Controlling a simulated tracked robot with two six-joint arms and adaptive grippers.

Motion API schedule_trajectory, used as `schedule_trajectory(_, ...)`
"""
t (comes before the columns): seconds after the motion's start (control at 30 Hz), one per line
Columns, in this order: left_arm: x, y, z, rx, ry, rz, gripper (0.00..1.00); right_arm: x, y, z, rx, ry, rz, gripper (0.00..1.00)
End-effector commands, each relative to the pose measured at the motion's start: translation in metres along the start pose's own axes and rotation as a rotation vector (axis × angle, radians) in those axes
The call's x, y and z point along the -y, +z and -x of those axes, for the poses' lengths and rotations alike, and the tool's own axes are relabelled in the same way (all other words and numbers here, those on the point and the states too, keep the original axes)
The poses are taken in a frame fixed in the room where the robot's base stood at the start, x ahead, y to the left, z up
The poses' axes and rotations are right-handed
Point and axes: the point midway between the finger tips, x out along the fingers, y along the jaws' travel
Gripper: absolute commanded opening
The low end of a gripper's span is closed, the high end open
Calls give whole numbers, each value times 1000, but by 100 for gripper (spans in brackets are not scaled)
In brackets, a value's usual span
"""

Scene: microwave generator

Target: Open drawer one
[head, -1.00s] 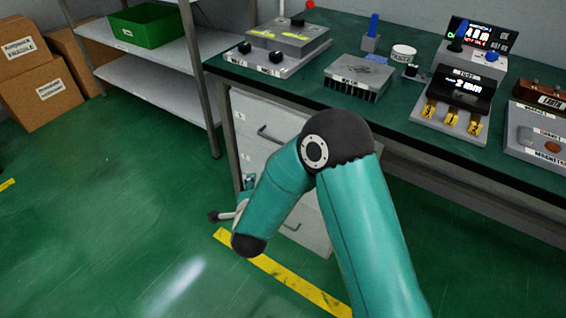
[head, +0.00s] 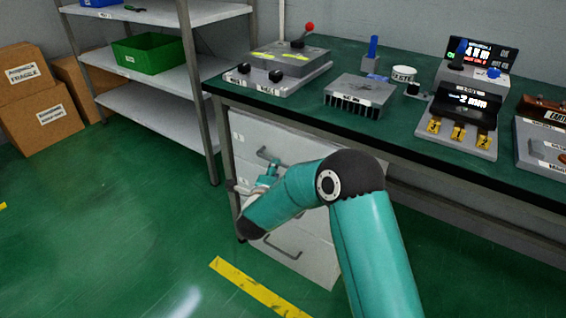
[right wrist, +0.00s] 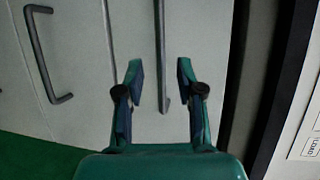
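The white drawer cabinet (head: 250,135) stands under the left end of the bench. Its top drawer has a grey bar handle (head: 268,155), and a lower handle (head: 281,246) shows below; my arm hides the middle of the cabinet. All visible drawers look shut. My right gripper (head: 262,178) is in front of the cabinet, just below the top handle, partly hidden by its own arm. In the right wrist view the gripper (right wrist: 161,82) is open, with the top handle (right wrist: 161,50) seen between its fingers; contact cannot be told. My left gripper is not in view.
The green bench top (head: 300,100) overhangs the cabinet and carries several devices. A shelf rack (head: 160,105) with a green bin (head: 148,53) stands to the left, with cardboard boxes (head: 38,100) beyond. The floor in front of the cabinet is free.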

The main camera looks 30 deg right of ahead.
Motion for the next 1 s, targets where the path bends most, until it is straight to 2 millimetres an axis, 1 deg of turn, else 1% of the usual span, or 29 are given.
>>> schedule_trajectory(0.03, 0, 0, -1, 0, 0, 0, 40, -1, -1, -11, -5, 0, -1, 37)
schedule_trajectory(0.1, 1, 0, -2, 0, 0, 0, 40, -1, -1, -23, -3, -1, -1, 37)
schedule_trajectory(0.2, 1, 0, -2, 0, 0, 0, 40, -1, -1, -37, -2, 0, 0, 37)
schedule_trajectory(0.3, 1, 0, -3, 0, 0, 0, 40, -1, -1, -47, -2, 0, 0, 37)
schedule_trajectory(0.47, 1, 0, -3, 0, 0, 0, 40, 0, -1, -53, -1, 1, 1, 37)
schedule_trajectory(0.7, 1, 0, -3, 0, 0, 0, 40, 0, -1, -53, 0, 1, 1, 37)
schedule_trajectory(0.77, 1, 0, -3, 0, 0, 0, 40, 0, -1, -53, -1, 1, 1, 29)
schedule_trajectory(0.93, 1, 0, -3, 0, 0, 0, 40, 0, -1, -53, -1, 1, 1, 1)
schedule_trajectory(1.0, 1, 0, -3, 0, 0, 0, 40, 0, -1, -53, -1, 1, 1, 0)
